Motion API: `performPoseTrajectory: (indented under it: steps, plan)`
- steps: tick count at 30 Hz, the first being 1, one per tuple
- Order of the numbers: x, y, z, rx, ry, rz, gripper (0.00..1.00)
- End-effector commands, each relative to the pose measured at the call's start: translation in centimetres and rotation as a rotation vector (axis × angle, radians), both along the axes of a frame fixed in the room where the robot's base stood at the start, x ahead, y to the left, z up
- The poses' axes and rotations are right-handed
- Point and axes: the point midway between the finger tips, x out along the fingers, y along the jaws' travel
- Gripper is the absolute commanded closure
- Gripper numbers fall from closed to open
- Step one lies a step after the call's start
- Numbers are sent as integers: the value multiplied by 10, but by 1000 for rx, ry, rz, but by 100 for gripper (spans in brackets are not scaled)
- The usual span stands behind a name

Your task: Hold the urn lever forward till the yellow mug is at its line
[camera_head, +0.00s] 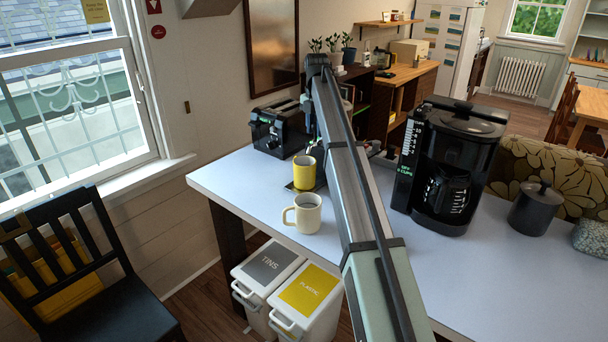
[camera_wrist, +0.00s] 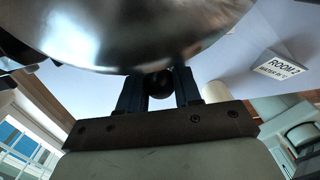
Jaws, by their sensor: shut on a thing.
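The yellow mug (camera_head: 304,174) stands upright on a dark drip tray (camera_head: 292,187) on the counter, left of my arm. Its fill line and the level inside cannot be made out. The urn (camera_wrist: 140,30) shows in the wrist view as a large rounded steel body across the top; my arm hides it in the head view. My gripper (camera_wrist: 158,88) is shut on the urn lever (camera_wrist: 159,84), whose black ball knob sits between the two fingers, just under the steel body. How far the lever is tilted cannot be told.
A cream mug (camera_head: 303,213) stands on the counter in front of the yellow mug. A toaster (camera_head: 279,128) is behind, a coffee maker (camera_head: 455,165) and dark canister (camera_head: 535,208) to the right. A small white sign (camera_wrist: 281,68) shows in the wrist view. The counter's front is mostly clear.

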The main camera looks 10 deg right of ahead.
Motion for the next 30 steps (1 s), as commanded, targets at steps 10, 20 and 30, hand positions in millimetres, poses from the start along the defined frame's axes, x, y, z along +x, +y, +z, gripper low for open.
performPoseTrajectory:
  steps: [10,20,30]
  plan:
    - [-12,12,-3,6,8,4,97]
    - [-23,22,-9,7,10,6,97]
    - [-24,24,-10,7,10,6,97]
